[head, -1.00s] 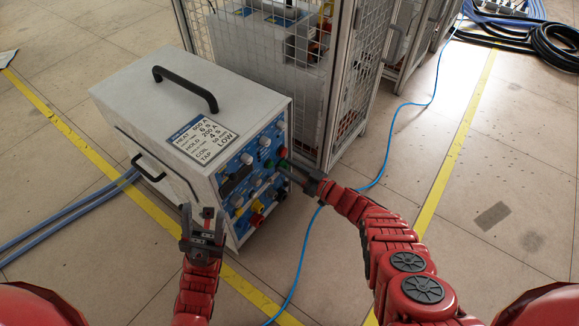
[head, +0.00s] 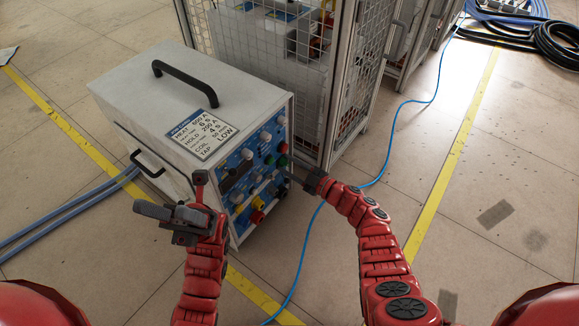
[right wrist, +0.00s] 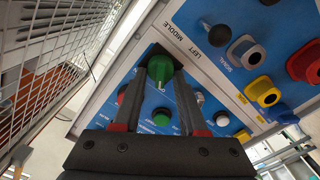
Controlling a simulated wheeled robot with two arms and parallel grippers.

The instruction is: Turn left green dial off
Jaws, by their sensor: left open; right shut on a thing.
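The white heater box (head: 150,95) stands on the floor with its blue control panel (head: 237,197) facing right. Two green dials show close together near the panel's right edge in the head view, a left one (head: 269,159) and a right one (head: 283,160). My right gripper (head: 296,178) is at the panel's right edge. In the right wrist view its fingers are shut on a green dial (right wrist: 160,68); I cannot tell which one. My left gripper (head: 170,192) is open and empty, in front of the box's near corner.
A wire-mesh cage (head: 345,90) stands close behind the panel's right side. A blue cable (head: 304,245) runs along the floor.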

